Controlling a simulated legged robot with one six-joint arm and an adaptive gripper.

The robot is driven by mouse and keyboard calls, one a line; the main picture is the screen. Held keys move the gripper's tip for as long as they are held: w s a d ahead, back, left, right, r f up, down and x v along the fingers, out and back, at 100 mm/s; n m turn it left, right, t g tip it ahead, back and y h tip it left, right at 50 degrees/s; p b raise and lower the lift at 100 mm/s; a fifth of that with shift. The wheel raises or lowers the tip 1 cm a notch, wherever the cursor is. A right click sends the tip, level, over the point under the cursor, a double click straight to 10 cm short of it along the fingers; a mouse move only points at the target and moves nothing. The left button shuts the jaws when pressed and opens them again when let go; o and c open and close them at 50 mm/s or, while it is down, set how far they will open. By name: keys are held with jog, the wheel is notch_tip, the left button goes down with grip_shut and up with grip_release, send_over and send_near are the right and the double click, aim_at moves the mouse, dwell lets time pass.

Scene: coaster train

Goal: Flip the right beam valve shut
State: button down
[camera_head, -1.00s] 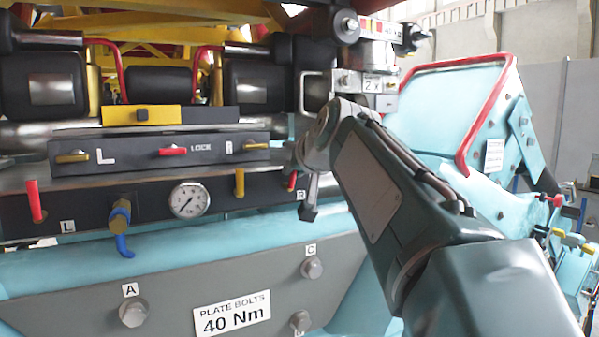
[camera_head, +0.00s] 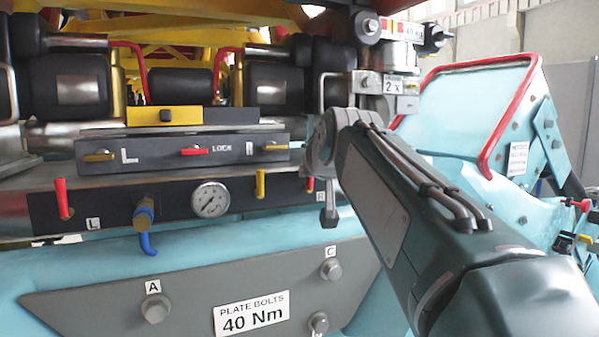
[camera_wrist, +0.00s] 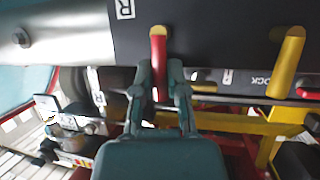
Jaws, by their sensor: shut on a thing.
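The right beam valve's red handle (camera_wrist: 157,52) stands out from the dark beam panel, near the R label, in the wrist view. My gripper (camera_wrist: 161,72) has one finger on each side of this handle and is shut on it. The handle's far end lies between the fingers. In the head view, only a small red piece of the handle (camera_head: 310,184) shows beside my gripper (camera_head: 328,205); the rest is hidden behind it.
The left beam's red handle (camera_head: 63,198), a blue-handled valve (camera_head: 145,225), a gauge (camera_head: 210,199) and a yellow handle (camera_head: 260,183) sit along the panel. Above is the lock bar (camera_head: 195,151). A red-edged teal frame (camera_head: 465,110) stands at right.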

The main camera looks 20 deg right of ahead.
jog(key=c, duration=0.7)
grip_release()
jog(key=shift+f, duration=0.25)
jog(key=shift+o, duration=0.2)
jog(key=shift+r, duration=0.15)
jog(key=shift+s+a, duration=0.1)
jog(key=shift+s+r, duration=0.2)
jog(key=shift+s, duration=0.1)
jog(key=v, duration=1.1)
jog(key=shift+s, duration=0.1)
